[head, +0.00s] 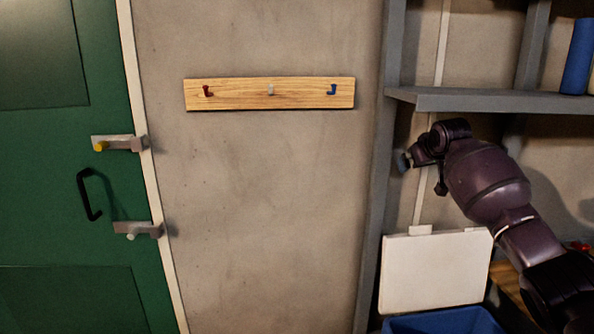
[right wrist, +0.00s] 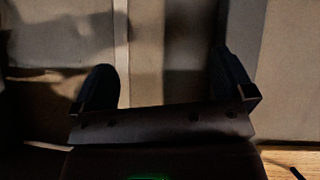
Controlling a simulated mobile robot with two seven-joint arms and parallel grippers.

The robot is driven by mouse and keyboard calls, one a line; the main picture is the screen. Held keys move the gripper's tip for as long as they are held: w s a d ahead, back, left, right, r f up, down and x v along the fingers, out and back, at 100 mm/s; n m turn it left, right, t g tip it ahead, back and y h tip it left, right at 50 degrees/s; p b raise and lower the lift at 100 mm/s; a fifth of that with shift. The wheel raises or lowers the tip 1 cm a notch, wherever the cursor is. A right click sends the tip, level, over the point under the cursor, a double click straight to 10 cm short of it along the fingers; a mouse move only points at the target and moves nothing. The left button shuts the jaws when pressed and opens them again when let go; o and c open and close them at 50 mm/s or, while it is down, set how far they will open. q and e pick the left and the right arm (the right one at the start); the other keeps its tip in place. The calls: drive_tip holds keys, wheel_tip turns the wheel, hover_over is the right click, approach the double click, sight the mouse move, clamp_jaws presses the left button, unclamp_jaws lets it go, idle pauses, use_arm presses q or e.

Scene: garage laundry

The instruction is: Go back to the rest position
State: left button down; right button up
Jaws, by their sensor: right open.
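My right arm comes in from the lower right in the head view. My right gripper (head: 408,160) is raised beside the grey shelf post, below the shelf board. In the right wrist view its two dark fingers (right wrist: 165,85) stand wide apart. Nothing is between them but the wall behind, so the gripper is open and empty. My left gripper is not in the head view.
A grey shelf (head: 480,98) with a blue cylinder (head: 578,58) is just above my right arm. A white panel (head: 433,270) and a blue bin (head: 445,321) are below. A wooden hook board (head: 235,95) hangs on the wall. A green door (head: 50,180) is at left.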

drive_tip(key=s+a+f+n+t+y, duration=0.1)
drive_tip(key=s+a+f+n+t, duration=0.15)
drive_tip(key=s+a+f, duration=0.4)
drive_tip(key=s+a+f+n+t+y, duration=0.1)
drive_tip(key=s+a+f+t+y, duration=0.2)
drive_tip(key=s+f, duration=0.55)
drive_tip(key=s+d+f+m+g+h, duration=0.1)
drive_tip(key=s+f+m+g+h, duration=0.1)
drive_tip(key=s+f, duration=1.2)
drive_tip(key=s+d+f+m+g+h, duration=0.1)
drive_tip(key=s+d+f+m+g, duration=0.1)
drive_tip(key=s+f, duration=1.2)
drive_tip(key=s, duration=0.8)
drive_tip(key=shift+s+d+h, duration=0.15)
drive_tip(key=shift+s+h, duration=0.1)
drive_tip(key=shift+h, duration=0.15)
drive_tip(key=shift+f+m, duration=0.1)
drive_tip(key=shift+m, duration=0.15)
